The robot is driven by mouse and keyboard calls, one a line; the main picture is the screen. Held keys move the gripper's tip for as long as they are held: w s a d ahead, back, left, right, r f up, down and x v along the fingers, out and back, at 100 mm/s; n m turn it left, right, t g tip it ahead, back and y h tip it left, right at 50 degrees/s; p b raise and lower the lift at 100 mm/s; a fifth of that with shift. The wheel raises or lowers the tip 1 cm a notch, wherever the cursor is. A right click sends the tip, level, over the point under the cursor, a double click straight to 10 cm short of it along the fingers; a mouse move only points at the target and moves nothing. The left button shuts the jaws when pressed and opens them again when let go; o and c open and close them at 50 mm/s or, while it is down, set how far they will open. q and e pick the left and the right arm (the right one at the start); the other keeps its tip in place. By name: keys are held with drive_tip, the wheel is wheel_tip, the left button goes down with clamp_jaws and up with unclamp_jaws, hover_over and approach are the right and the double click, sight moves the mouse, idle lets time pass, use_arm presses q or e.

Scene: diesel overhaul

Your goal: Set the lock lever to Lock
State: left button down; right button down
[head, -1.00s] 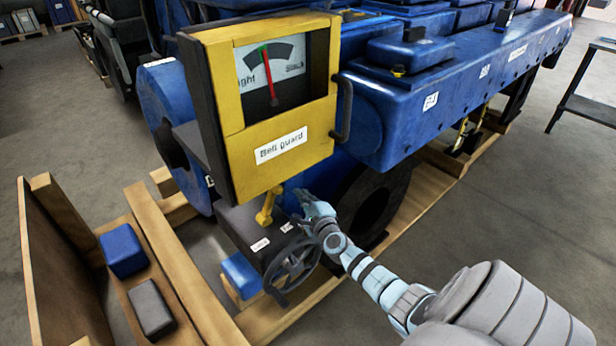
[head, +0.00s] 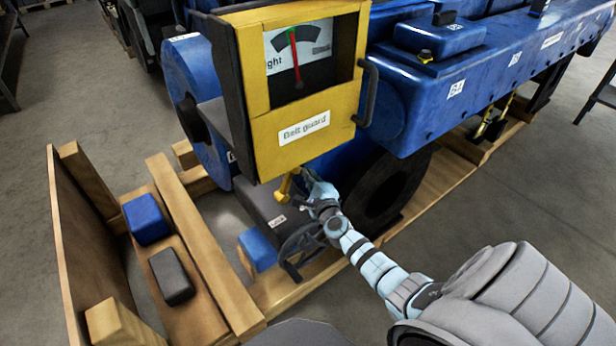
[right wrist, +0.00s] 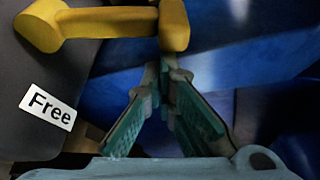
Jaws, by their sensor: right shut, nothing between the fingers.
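The yellow lock lever (head: 287,186) sits on a dark box below the yellow belt guard. In the right wrist view the lever (right wrist: 105,22) runs from a round hub at left to a knob at right. A white "Free" label (right wrist: 48,105) is on the dark box below the hub. Another small label (head: 277,221) shows in the head view, too small to read surely. My right gripper (head: 311,186) is just right of the lever. In the wrist view its fingertips (right wrist: 165,72) are shut and empty, just below the knob; contact cannot be told. My left gripper is out of view.
The yellow belt guard (head: 304,128) with its gauge and handle hangs right above. A dark handwheel (head: 299,250) is below my gripper. The blue engine (head: 455,95) stands behind. Wooden beams (head: 205,250), a blue block (head: 146,219) and a dark block (head: 171,277) lie at left.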

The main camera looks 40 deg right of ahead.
sight(291, 174)
drive_tip(key=a+r+n+t+h+b, duration=0.1)
drive_tip(key=a+r+n+t+b, duration=0.1)
drive_tip(key=a+n, duration=0.7)
drive_tip(key=shift+a+t+b, duration=0.25)
drive_tip(key=shift+t+b, duration=0.15)
drive_tip(key=shift+t, duration=0.2)
drive_tip(key=shift+n, duration=0.3)
drive_tip(key=d+r, duration=0.1)
drive_tip(key=d, duration=0.1)
drive_tip(key=d+r+p, duration=0.1)
drive_tip(key=shift+d+r, duration=0.2)
drive_tip(key=shift+d, duration=0.15)
drive_tip(key=p+v, duration=0.1)
drive_tip(key=v, duration=0.9)
drive_tip(key=shift+f, duration=0.1)
